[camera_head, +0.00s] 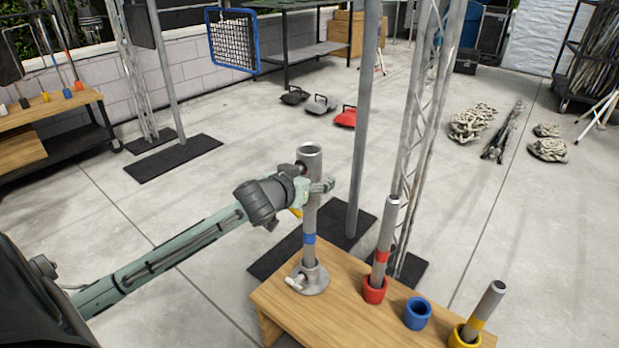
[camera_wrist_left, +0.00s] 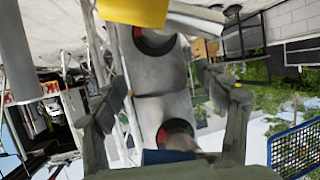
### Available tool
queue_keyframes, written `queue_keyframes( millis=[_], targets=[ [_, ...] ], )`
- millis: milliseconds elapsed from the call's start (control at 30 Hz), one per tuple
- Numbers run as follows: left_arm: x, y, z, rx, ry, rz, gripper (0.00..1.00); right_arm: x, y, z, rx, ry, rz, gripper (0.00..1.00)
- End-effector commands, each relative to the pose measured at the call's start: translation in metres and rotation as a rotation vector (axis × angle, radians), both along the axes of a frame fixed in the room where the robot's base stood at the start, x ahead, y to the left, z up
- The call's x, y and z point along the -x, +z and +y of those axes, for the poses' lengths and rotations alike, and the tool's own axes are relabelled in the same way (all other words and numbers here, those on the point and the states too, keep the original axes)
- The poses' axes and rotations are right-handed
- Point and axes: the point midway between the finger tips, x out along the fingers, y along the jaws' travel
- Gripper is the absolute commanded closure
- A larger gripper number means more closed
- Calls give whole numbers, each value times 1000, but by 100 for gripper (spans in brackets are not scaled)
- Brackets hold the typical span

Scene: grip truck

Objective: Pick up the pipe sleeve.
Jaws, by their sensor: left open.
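A tall grey pipe sleeve (camera_head: 311,225) with a blue band stands upright in a round metal flange (camera_head: 309,280) on a wooden table. Its open top end shows in the head view. My left gripper (camera_head: 314,188) is at its upper part, coming in from the left; the jaws are open. In the left wrist view the two fingers (camera_wrist_left: 168,95) stand apart, with grey cylindrical surfaces (camera_wrist_left: 158,68) between them. I cannot tell whether either finger touches the pipe sleeve. My right gripper is out of view.
The wooden table (camera_head: 345,318) also bears a pipe in a red ring (camera_head: 374,290), an empty blue ring (camera_head: 417,314) and a tilted pipe in a yellow ring (camera_head: 464,337). A grey post (camera_head: 364,110) and a lattice truss (camera_head: 422,130) stand close behind. Open concrete floor lies to the left.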

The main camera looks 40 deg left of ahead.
Motion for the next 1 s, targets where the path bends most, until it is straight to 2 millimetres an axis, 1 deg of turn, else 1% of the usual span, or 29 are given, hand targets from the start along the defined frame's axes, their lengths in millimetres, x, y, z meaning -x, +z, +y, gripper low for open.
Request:
queue_keyframes(
  millis=[100, 133, 700, 1000],
  targets=[
    [0, 0, 0, 0, 0, 0, 27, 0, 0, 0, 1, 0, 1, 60],
    [0, 0, 0, 0, 0, 0, 29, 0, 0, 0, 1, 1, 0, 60],
    [1, 0, 0, 0, 1, 1, 100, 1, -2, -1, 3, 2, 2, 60],
    [0, 5, 0, -2, 0, -5, 100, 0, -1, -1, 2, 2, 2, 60]
  ],
)
